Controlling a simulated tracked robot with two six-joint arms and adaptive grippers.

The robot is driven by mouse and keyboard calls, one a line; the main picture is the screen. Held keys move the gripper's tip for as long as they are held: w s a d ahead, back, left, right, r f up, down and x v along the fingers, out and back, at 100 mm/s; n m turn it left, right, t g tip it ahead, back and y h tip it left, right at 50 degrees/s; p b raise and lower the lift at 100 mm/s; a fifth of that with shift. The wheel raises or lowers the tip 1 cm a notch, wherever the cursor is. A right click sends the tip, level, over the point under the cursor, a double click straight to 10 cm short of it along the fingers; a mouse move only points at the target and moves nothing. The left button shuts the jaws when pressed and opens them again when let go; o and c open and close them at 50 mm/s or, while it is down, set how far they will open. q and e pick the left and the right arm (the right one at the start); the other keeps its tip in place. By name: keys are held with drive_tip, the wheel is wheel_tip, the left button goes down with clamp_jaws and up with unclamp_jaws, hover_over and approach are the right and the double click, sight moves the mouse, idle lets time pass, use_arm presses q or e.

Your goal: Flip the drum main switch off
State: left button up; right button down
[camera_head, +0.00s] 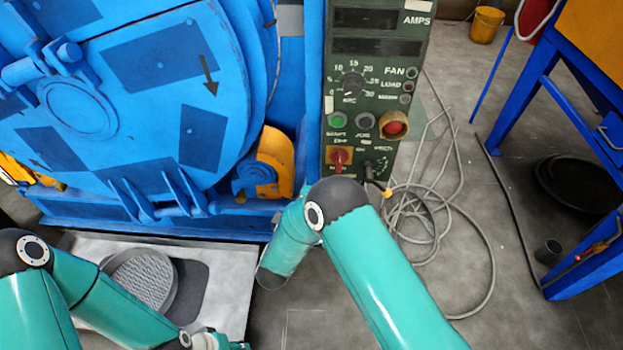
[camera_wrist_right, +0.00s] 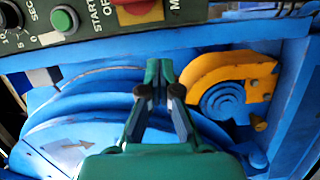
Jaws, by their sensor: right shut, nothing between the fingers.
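The drum main switch, a red knob on a yellow plate (camera_head: 340,158), sits low on the green control panel (camera_head: 377,110) in the head view. Its handle looks roughly upright. In the wrist view the red knob (camera_wrist_right: 140,7) is cut by the top edge, near the OFF label. My right gripper (camera_wrist_right: 161,88) is shut and empty in the wrist view, below and apart from the switch, with the blue drum behind it. In the head view my right arm's elbow is just below the panel, and I cannot make out the right gripper's fingers.
The green start button (camera_head: 337,120) and a red mushroom button (camera_head: 394,125) sit just above the switch. The blue drum machine (camera_head: 150,110) stands left of the panel. Loose grey cable (camera_head: 440,225) lies on the floor to the right. A blue frame (camera_head: 560,120) stands farther right.

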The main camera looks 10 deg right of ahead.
drive_tip(key=shift+v, duration=1.1)
